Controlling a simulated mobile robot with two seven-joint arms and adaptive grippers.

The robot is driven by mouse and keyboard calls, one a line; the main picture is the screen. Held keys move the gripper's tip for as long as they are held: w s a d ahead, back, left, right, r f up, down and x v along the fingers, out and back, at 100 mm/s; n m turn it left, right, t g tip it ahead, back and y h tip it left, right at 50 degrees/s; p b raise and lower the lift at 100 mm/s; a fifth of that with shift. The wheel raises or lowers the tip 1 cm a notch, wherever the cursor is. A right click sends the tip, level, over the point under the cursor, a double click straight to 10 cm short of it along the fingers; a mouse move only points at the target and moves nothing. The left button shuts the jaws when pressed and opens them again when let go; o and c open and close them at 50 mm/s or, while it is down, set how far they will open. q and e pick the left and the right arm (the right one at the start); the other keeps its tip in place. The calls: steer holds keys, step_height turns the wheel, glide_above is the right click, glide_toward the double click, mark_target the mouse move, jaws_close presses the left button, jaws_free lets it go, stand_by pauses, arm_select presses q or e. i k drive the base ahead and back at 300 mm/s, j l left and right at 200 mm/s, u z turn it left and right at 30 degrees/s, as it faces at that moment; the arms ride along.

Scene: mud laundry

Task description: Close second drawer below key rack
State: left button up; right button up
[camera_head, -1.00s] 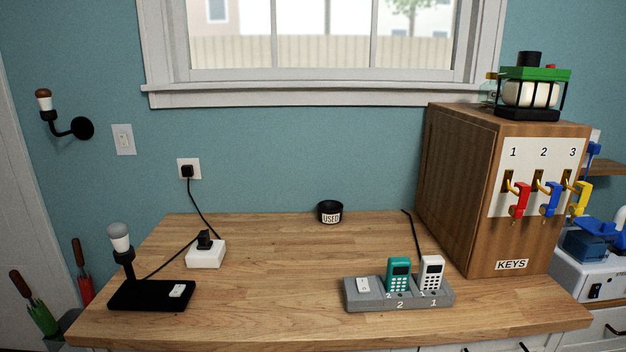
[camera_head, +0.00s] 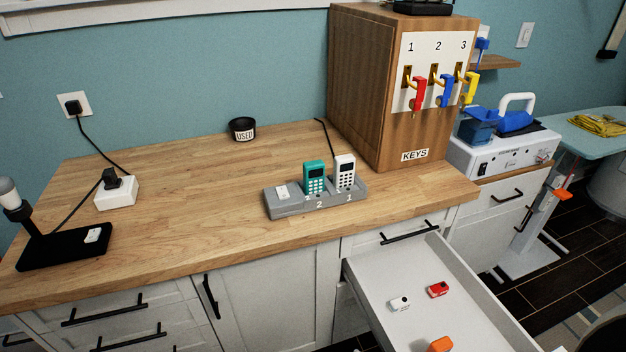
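The key rack (camera_head: 380,90) is a wooden box on the right end of the counter, with a KEYS label and red, blue and yellow keys under numbers 1, 2 and 3. Below it, a closed top drawer (camera_head: 398,232) with a black handle shows under the counter edge. Under that, a white drawer (camera_head: 475,272) is pulled far out. In it lie a small white item (camera_head: 399,304), a red item (camera_head: 438,289) and an orange item (camera_head: 440,344). Its front is out of frame at the bottom. Neither gripper is in view.
The wooden counter (camera_head: 190,200) carries a grey dock (camera_head: 316,203) with two handsets, a USED cup (camera_head: 242,130), a white socket box (camera_head: 116,191) and a black lamp base (camera_head: 62,247). A white machine (camera_head: 503,149) stands right of the rack. Dark floor shows at lower right.

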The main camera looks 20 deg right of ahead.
mark_target(470, 314)
steer(key=k+j+z, duration=0.1)
steer(key=j+z, duration=0.15)
steer(key=k+j+z, duration=0.25)
steer(key=j, duration=0.15)
steer(key=i+l+z, duration=0.1)
steer(key=z, duration=0.35)
steer(key=i+l+z, duration=0.1)
steer(key=z, duration=0.35)
steer(key=i+l+z, duration=0.1)
steer(key=z, duration=0.35)
steer(key=i+z, duration=0.2)
steer(key=z, duration=0.25)
